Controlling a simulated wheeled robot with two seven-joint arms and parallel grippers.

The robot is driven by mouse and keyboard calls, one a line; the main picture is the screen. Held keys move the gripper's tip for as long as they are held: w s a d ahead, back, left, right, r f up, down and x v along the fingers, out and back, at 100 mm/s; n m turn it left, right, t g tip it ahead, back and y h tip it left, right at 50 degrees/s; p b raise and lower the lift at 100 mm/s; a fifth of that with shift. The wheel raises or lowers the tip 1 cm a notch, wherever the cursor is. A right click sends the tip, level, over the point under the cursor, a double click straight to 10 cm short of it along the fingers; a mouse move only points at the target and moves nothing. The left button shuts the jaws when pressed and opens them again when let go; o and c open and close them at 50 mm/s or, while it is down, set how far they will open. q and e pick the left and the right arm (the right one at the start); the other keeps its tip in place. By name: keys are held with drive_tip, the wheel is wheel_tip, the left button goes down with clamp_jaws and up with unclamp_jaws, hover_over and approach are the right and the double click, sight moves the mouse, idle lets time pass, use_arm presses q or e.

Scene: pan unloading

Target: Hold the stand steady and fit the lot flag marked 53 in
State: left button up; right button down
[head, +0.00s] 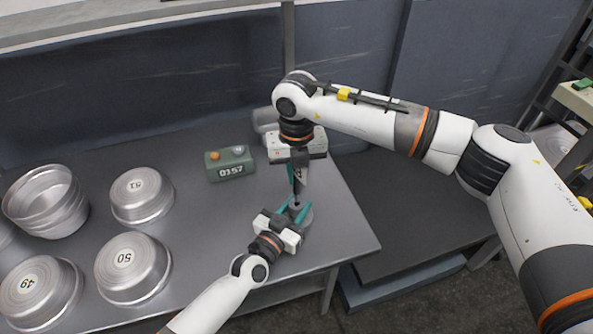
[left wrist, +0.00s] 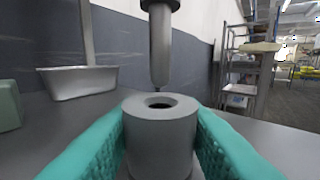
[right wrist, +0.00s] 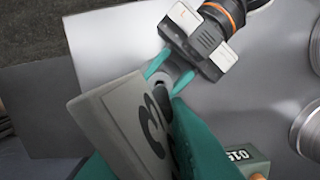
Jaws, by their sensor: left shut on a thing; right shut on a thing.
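The stand (left wrist: 160,140) is a grey cylinder with a round hole in its top, upright on the table. My left gripper (head: 294,211) is shut around it, with green fingers on both sides in the left wrist view. The lot flag (right wrist: 122,122) is a grey plate with dark digits, partly hidden; a 3 can be made out. My right gripper (head: 298,172) is shut on the flag above the stand. The flag's dark rod (left wrist: 160,45) hangs nearly upright in the left wrist view, its narrow tip just above the hole, seemingly apart from it.
A green box (head: 230,163) reading 0157 stands left of my right gripper. Upturned pans marked 51 (head: 141,195), 50 (head: 132,268) and 49 (head: 40,292) and a pan stack (head: 46,201) fill the table's left. A metal tin (left wrist: 78,82) stands behind the stand.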

sight(296, 184)
drive_tip(key=shift+f, duration=2.05)
idle(1.0)
drive_tip(key=c, duration=1.3)
unclamp_jaws()
wheel_tip(296, 184, up, 12)
drive_tip(key=shift+r, duration=0.1)
use_arm(q)
drive_tip(key=o, duration=1.1)
drive_tip(key=v, duration=1.2)
drive_tip(key=shift+d, duration=0.1)
drive_tip(key=shift+s, duration=0.1)
